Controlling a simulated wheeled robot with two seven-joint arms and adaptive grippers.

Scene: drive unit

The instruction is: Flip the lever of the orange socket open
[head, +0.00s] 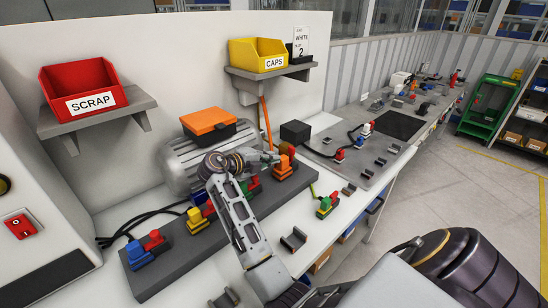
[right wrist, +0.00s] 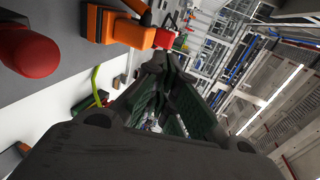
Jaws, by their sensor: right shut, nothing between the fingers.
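The orange socket (head: 283,168) stands on the dark rail near its right end, with an orange-red upper part. An orange cable rises behind it. In the right wrist view, an orange body (right wrist: 98,24) has an orange arm-like part (right wrist: 138,34) sticking out towards my fingertips. I cannot tell the lever's exact angle. My right gripper (head: 273,158) is shut and empty, with its tips just left of the socket's upper part in the head view. In the right wrist view its fingers (right wrist: 163,62) are close to the orange part; contact is unclear. My left gripper is not in view.
The rail (head: 180,262) also carries blue, red, yellow and green sockets. A grey motor (head: 180,160) with an orange-topped box (head: 208,122) stands behind. A green-red connector (head: 326,206) lies right on the white bench. A large red rounded part (right wrist: 30,50) is near my right wrist camera.

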